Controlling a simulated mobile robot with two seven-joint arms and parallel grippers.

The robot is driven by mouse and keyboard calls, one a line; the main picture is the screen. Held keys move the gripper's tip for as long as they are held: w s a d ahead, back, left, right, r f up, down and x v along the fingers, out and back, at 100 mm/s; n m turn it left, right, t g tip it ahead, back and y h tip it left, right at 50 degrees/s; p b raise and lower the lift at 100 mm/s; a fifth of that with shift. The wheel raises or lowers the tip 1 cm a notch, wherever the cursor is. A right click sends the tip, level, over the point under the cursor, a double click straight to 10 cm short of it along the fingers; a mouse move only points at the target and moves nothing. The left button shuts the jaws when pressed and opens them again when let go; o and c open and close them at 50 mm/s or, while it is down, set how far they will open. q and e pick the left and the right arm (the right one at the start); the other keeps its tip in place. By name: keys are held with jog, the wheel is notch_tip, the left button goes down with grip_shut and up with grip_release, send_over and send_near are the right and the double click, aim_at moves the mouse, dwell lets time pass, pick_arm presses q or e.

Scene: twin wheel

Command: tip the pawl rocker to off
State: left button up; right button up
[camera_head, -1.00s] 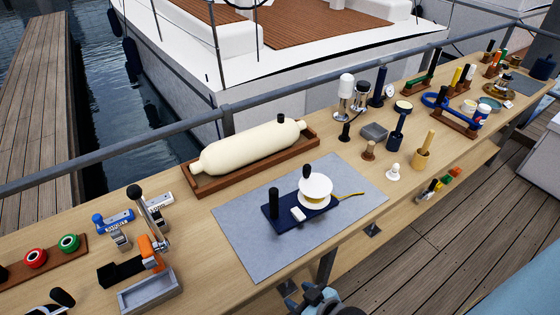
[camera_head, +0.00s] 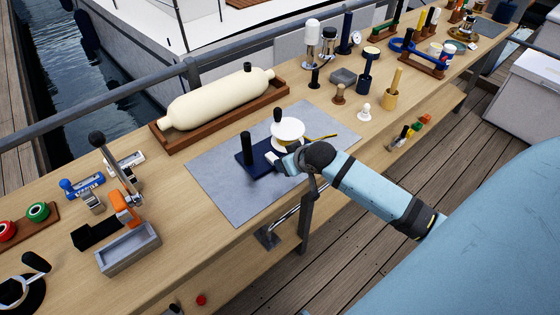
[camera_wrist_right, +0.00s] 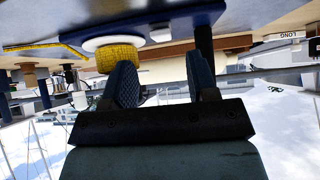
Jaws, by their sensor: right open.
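The twin wheel unit has a navy base (camera_head: 258,162) on a grey mat. It carries a white drum (camera_head: 288,130) with yellow line and a black knob, and a black upright handle (camera_head: 247,148). The small white pawl rocker (camera_head: 272,157) is at the base's front edge, partly hidden by my right gripper (camera_head: 284,162). In the right wrist view, which is upside down, my right gripper (camera_wrist_right: 160,62) is open. A white piece, likely the rocker (camera_wrist_right: 160,33), shows beyond the gap between its fingers. Contact cannot be told. My left gripper is not in view.
A cream fender (camera_head: 220,97) lies in a wooden tray behind the grey mat (camera_head: 225,190). An orange-handled lever (camera_head: 125,208) and grey tray (camera_head: 128,250) stand left. Several small tools stand right. The mat's front left is clear.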

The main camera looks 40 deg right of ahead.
aim_at(273, 158)
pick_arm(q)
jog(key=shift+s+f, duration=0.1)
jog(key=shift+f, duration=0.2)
pick_arm(e)
jog(key=x, duration=0.5)
jog(key=shift+w+f, duration=0.25)
jog(key=shift+f, duration=0.05)
jog(key=c, duration=0.9)
jog(key=shift+s+f+t+b, duration=0.2)
jog(key=shift+f+t+b, duration=0.2)
jog(key=shift+t, duration=0.9)
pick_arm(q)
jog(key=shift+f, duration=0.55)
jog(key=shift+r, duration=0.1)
pick_arm(e)
jog(key=o, duration=0.9)
jog(key=shift+s, duration=0.1)
